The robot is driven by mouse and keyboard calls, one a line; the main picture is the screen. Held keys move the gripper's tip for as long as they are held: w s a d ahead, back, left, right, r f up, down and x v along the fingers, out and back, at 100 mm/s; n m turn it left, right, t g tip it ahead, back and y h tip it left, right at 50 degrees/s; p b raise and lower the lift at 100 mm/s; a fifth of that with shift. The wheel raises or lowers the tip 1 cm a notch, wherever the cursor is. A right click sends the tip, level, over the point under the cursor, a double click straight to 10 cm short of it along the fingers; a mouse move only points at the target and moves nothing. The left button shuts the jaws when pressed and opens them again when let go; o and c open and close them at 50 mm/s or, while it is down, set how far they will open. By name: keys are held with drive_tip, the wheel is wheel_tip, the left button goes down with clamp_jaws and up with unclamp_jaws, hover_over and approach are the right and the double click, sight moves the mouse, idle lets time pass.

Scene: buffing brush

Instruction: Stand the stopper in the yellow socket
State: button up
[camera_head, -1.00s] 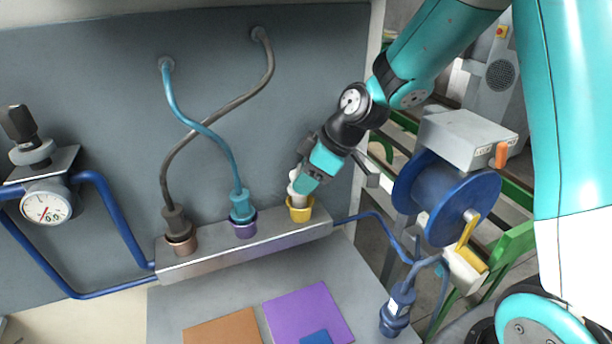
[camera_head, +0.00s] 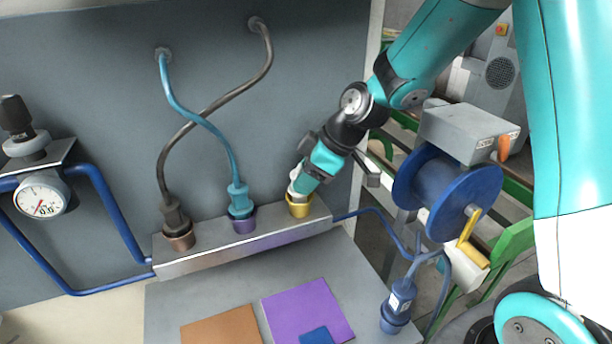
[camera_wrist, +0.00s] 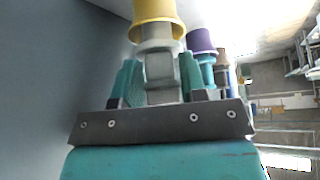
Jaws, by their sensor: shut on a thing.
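The yellow socket (camera_head: 299,207) is the rightmost cup on the metal block. The white-grey stopper (camera_wrist: 160,68) is between the fingers of my gripper (camera_wrist: 161,78), which is shut on it. In the wrist view the stopper's far end meets the mouth of the yellow socket (camera_wrist: 156,16) and appears to be partly inside it. In the head view the stopper (camera_head: 295,184) shows as a small pale piece at the socket's rim, mostly hidden by my gripper (camera_head: 304,188). How deep the stopper sits cannot be told.
The purple socket (camera_head: 244,224) holds a teal plug (camera_head: 239,199), and the brown socket (camera_head: 180,240) holds a grey plug (camera_head: 173,214). Their cables cross on the wall. A blue hose reel (camera_head: 447,190) stands right of my gripper. A blue plug (camera_head: 397,306) stands at the panel's right edge.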

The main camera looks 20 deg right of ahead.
drive_tip(key=o, duration=1.1)
drive_tip(key=shift+r, duration=0.15)
drive_tip(key=b+v, duration=0.2)
drive_tip(key=v, duration=1.5)
drive_tip(key=shift+r, duration=0.15)
